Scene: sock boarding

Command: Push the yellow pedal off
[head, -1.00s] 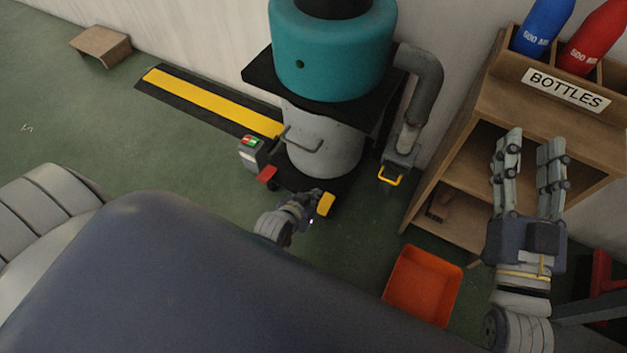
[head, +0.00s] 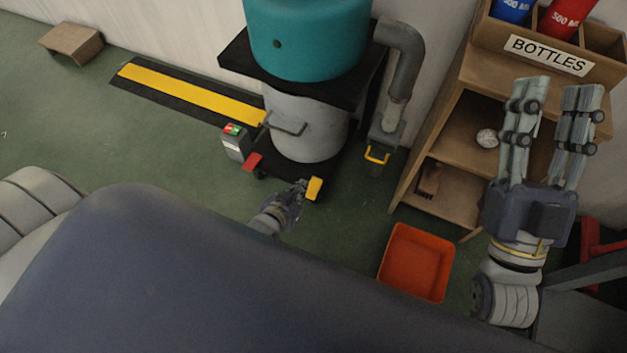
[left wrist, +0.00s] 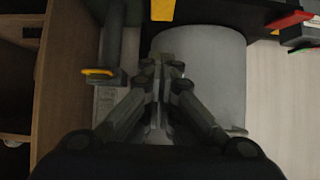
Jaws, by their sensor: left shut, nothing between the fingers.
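The yellow pedal (head: 314,189) sits low at the front of the machine's black base, and shows at the top of the left wrist view (left wrist: 163,9). My left gripper (head: 302,186) is shut and empty, with its fingertips right beside the yellow pedal on its left. In the left wrist view its closed tips (left wrist: 163,66) point toward the pedal, below it in the picture. I cannot tell whether they touch. A red pedal (head: 252,162) is further left on the base. My right gripper (head: 557,92) is open and empty in front of the wooden shelf.
The machine has a teal drum (head: 308,40) over a grey cylinder (head: 305,125). A switch box (head: 235,142) with red and green buttons stands at its left. An orange tray (head: 416,262) lies on the floor near the wooden shelf (head: 455,195). The green floor at left is open.

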